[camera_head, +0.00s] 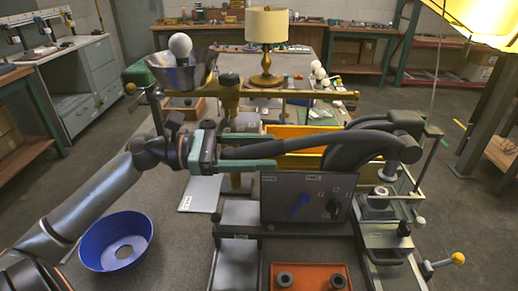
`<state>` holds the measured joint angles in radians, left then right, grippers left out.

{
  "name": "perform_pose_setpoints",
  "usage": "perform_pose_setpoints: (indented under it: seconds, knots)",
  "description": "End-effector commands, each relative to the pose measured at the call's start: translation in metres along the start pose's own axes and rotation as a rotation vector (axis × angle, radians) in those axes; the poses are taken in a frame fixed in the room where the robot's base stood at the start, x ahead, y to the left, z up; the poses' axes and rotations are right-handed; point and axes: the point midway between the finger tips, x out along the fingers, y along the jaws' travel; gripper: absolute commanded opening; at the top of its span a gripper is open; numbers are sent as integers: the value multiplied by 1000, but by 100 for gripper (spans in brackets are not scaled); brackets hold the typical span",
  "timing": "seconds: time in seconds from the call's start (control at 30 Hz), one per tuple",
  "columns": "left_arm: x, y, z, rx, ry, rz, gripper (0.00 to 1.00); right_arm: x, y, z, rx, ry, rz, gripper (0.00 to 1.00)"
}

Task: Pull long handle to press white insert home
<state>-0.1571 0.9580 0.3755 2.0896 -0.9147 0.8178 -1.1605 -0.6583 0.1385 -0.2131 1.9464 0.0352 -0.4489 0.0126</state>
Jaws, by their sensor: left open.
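My left gripper (266,149) reaches in from the left with its teal fingers apart. A long dark bar, seemingly the long handle (310,142), runs between the fingers toward the press at the right; I cannot tell whether they touch it. A thick curved dark piece (368,140) lies beside the bar's right end. A white ring, likely the white insert (381,190), sits on top of a dark cylinder on the press (392,237), below the dark head. How deep it sits is unclear. My right gripper is not in view.
A blue bowl (95,257) lies at the left, and a red tray (308,267) at the front. A yellow-knobbed lever (457,259) sticks out at the right. A lamp (266,35) stands behind.

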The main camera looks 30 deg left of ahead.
Motion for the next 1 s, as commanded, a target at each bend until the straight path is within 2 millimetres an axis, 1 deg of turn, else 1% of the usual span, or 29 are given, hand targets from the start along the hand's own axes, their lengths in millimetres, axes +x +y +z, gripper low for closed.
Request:
perform_pose_setpoints:
  seconds: [0.17,0.73,0.77,1.0]
  knots:
    - [0,0,0,0,0,0,66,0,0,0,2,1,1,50]
    - [0,0,0,-1,1,-1,1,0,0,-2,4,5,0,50]
    - [0,0,0,-1,1,-1,0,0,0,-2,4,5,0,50]
    - [0,0,0,-1,1,-2,0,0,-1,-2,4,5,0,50]
